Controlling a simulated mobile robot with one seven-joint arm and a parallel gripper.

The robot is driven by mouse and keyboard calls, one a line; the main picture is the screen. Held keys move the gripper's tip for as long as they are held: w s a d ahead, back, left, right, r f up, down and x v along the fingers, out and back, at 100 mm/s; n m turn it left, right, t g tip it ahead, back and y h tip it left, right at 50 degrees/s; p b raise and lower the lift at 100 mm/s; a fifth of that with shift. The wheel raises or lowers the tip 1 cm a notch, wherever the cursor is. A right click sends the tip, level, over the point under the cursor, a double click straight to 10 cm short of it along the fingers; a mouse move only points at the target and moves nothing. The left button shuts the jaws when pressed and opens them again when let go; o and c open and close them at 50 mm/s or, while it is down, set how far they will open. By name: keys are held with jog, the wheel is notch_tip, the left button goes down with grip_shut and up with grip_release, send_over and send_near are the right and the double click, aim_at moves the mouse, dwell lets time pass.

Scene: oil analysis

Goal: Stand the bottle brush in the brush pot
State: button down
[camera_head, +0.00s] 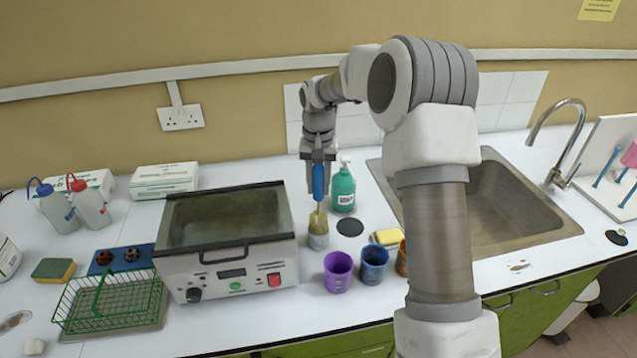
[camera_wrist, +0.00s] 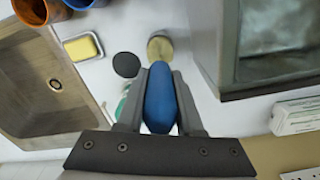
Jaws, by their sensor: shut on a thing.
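My gripper (camera_head: 318,160) is shut on the blue handle of the bottle brush (camera_head: 318,182), which hangs upright with its tan bristles downward. The bristles reach the mouth of a small grey pot (camera_head: 318,241), which looks like the brush pot, on the white worktop; how deep they sit is hard to tell. In the wrist view the blue handle of the brush (camera_wrist: 160,100) lies between my fingers, and its bristle end shows beyond the fingertips, hiding most of the pot.
A water bath (camera_head: 225,255) stands close left of the pot. A green bottle (camera_head: 343,188) and black disc (camera_head: 350,227) are close on the right. Purple (camera_head: 338,272), blue (camera_head: 373,265) and orange cups stand in front right.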

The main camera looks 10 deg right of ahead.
jog(key=shift+c, duration=2.4)
grip_release()
notch_tip(320, 180, up, 18)
jog(key=shift+f+p, duration=0.25)
jog(key=shift+p, duration=0.05)
